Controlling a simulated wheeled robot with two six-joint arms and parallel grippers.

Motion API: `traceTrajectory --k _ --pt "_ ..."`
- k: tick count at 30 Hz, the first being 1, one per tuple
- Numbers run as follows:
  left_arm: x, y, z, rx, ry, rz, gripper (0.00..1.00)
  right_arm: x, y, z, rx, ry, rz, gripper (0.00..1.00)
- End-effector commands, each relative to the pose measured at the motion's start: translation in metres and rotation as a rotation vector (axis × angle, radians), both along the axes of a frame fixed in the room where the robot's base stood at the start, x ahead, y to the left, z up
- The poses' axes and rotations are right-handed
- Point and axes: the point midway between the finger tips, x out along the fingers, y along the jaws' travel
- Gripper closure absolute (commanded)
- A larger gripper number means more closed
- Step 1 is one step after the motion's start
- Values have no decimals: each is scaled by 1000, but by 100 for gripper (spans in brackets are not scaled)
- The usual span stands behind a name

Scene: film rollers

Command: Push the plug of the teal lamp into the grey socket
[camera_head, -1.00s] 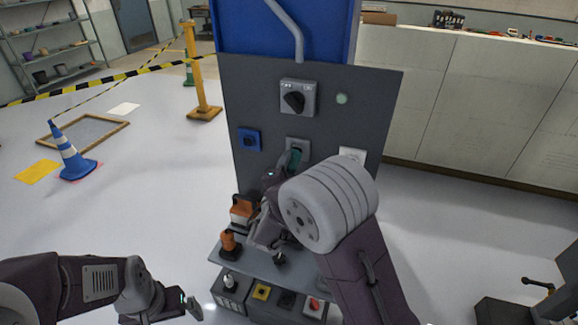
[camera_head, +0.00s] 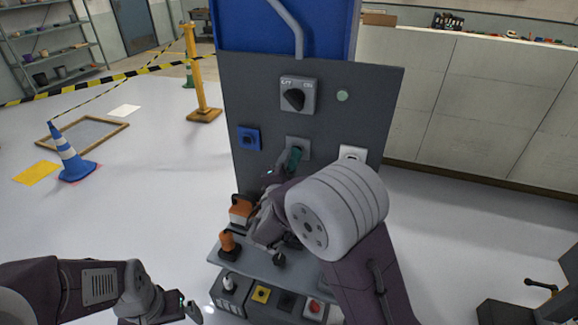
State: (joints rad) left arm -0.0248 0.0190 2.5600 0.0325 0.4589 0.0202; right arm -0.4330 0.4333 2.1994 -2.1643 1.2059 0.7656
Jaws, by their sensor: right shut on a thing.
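The grey socket (camera_head: 304,145) is in the middle of the dark upright panel, partly covered by a teal plug (camera_head: 294,158). My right gripper (camera_head: 287,170) is shut on the teal plug and holds it at the front of the socket. I cannot tell how deep the plug sits, or whether it is inside at all. The teal lamp itself cannot be made out; my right arm hides part of the shelf. My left gripper (camera_head: 190,308) is low at the lower left, away from the panel; its jaw opening is not clear.
A blue socket (camera_head: 249,138) is left of the grey one and a white socket (camera_head: 350,153) is right. A rotary switch (camera_head: 297,96) is above. Orange-and-black objects (camera_head: 240,211) stand on the shelf (camera_head: 228,259).

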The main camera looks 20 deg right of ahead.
Motion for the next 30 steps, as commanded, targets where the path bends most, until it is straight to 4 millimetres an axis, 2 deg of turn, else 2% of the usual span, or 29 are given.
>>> traceTrajectory --k 26,27,29,30 --pt "0 0 -7 0 0 0 0 10 -6 0 2 -1 -1 100" --pt "0 0 -6 0 0 0 0 10 -6 0 1 0 0 55" --pt "0 0 -6 0 0 0 0 10 -6 0 1 0 0 38" --pt "0 0 -6 0 0 0 0 10 -6 0 1 0 0 38"
